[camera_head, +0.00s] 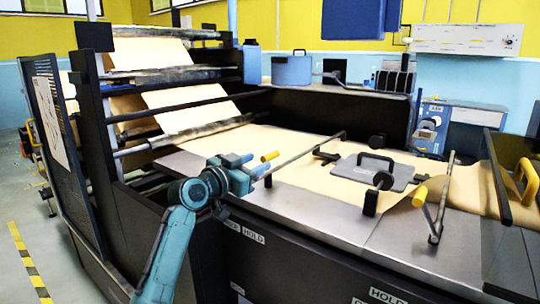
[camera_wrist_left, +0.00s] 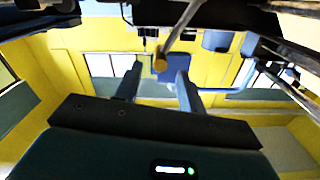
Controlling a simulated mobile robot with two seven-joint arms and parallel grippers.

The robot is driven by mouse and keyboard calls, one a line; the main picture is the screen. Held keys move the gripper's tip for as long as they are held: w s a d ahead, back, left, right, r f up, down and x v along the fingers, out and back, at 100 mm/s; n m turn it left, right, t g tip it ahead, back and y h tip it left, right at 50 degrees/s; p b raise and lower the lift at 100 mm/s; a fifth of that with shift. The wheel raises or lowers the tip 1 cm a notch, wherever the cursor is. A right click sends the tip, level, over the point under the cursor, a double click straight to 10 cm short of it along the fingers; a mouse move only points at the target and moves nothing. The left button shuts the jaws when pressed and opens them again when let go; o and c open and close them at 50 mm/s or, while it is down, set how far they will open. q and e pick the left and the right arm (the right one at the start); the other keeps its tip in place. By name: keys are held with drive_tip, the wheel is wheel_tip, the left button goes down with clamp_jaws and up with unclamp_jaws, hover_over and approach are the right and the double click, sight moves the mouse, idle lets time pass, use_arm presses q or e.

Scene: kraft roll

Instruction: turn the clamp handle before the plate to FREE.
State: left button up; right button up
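The near clamp handle is a grey lever with a yellow grip (camera_head: 270,156), left of the flat grey plate (camera_head: 350,170) with its black handle. Its long bar (camera_head: 310,150) runs back across the paper web. My left gripper (camera_head: 257,164) is at the yellow grip, its two blue fingers open. In the left wrist view the yellow grip (camera_wrist_left: 160,64) shows between the spread fingers; I cannot tell whether they touch it. Below, a label reads HOLD (camera_head: 253,236); the word beside it is partly hidden by my arm. My right gripper is not in view.
Rollers and a black frame (camera_head: 95,120) rise at the left. A yellow handle (camera_head: 527,180) is at the far right.

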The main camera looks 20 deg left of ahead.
sight(269, 156)
use_arm(q)
drive_tip(key=shift+x, duration=3.2)
drive_tip(key=shift+f, duration=0.1)
drive_tip(key=shift+c, duration=0.2)
clamp_jaws()
